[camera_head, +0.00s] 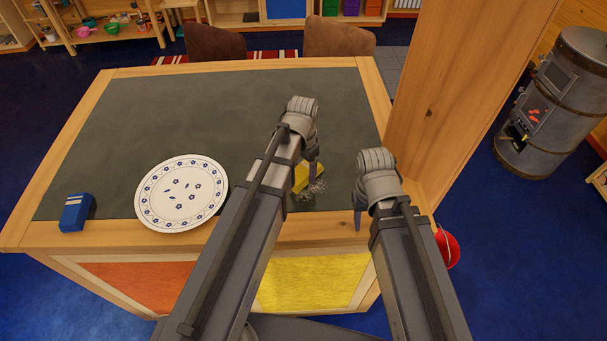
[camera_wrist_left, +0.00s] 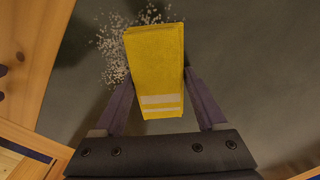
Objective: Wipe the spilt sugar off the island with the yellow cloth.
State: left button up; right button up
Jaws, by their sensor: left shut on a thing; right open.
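The yellow cloth (camera_head: 301,177) is on the dark top of the island (camera_head: 240,110), near its front right part, partly hidden by my left arm. My left gripper (camera_head: 312,176) is shut on it. In the left wrist view the cloth (camera_wrist_left: 155,65) stands out between the two fingers (camera_wrist_left: 160,98), with pale stripes at its near end. The spilt sugar (camera_head: 311,190) is a patch of white grains beside the cloth. In the left wrist view the sugar (camera_wrist_left: 115,50) lies mostly left of the cloth, with some grains at its far end. My right gripper (camera_head: 358,212) is open and empty at the island's front right edge.
A wooden post (camera_head: 450,90) rises at the right edge. A red bucket (camera_head: 447,247) is on the floor. The island's back half is clear.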

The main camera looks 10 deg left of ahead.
aim_at(312, 192)
pick_arm(q)
jog(key=shift+w+a, duration=0.15)
jog(key=shift+w, duration=0.45)
jog(key=shift+w+a, duration=0.15)
jog(key=shift+w, duration=0.4)
pick_arm(e)
jog(key=shift+w, duration=0.1)
pick_arm(q)
jog(key=shift+d, duration=0.1)
jog(key=shift+w+d+f, duration=0.1)
jog(key=shift+d, duration=0.85)
pick_arm(e)
jog(key=shift+a+f, duration=0.1)
jog(key=shift+a, duration=0.05)
pick_arm(q)
jog(key=shift+s+d, duration=0.3)
jog(key=shift+s, duration=0.5)
jog(key=shift+s+d, duration=0.3)
jog(key=shift+s, duration=0.85)
pick_arm(e)
jog(key=shift+d, duration=0.2)
pick_arm(q)
jog(key=shift+s, duration=0.1)
